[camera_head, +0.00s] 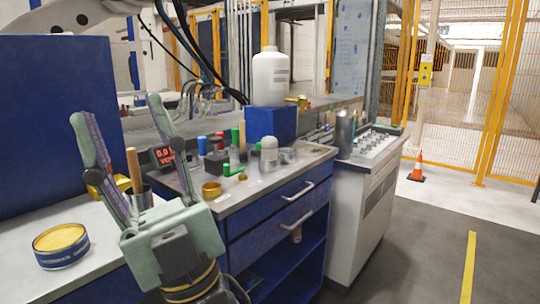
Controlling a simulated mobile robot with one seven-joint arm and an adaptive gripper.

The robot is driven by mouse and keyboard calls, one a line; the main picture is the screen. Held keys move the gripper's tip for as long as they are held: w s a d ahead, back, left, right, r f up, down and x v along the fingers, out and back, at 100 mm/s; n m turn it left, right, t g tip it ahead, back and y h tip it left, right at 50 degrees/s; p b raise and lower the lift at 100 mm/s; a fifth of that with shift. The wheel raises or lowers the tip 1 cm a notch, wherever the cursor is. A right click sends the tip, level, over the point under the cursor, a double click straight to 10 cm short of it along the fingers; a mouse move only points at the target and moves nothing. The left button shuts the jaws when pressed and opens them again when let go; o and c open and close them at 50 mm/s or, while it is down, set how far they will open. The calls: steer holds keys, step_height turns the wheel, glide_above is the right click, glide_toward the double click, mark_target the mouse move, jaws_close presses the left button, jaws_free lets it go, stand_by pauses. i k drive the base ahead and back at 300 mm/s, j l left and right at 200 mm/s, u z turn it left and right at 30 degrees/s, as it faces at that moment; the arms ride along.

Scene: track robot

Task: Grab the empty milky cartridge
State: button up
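My gripper (120,110) is at the left, in front of the workbench, its two green-grey fingers pointing up and spread wide. Nothing is between the fingertips. No object is clearly recognisable as the empty milky cartridge. A small milky-white cylinder with a rounded top (269,153) stands upright on the grey bench top, right of my gripper and apart from it. A large milky-white bottle (270,80) stands upright on a blue block (271,125) at the back of the bench.
A yellow-topped tin (61,246) is at the left. A brass-coloured cup (211,190), a red digital display (164,155) and several small coloured items crowd the bench (250,190). A metal cylinder (346,131) stands at the right. Floor beyond is clear up to an orange cone (417,168).

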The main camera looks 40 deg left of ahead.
mark_target(269, 146)
steer(key=i+j+u, duration=0.2)
steer(key=u, duration=0.2)
steer(key=i+u, duration=0.8)
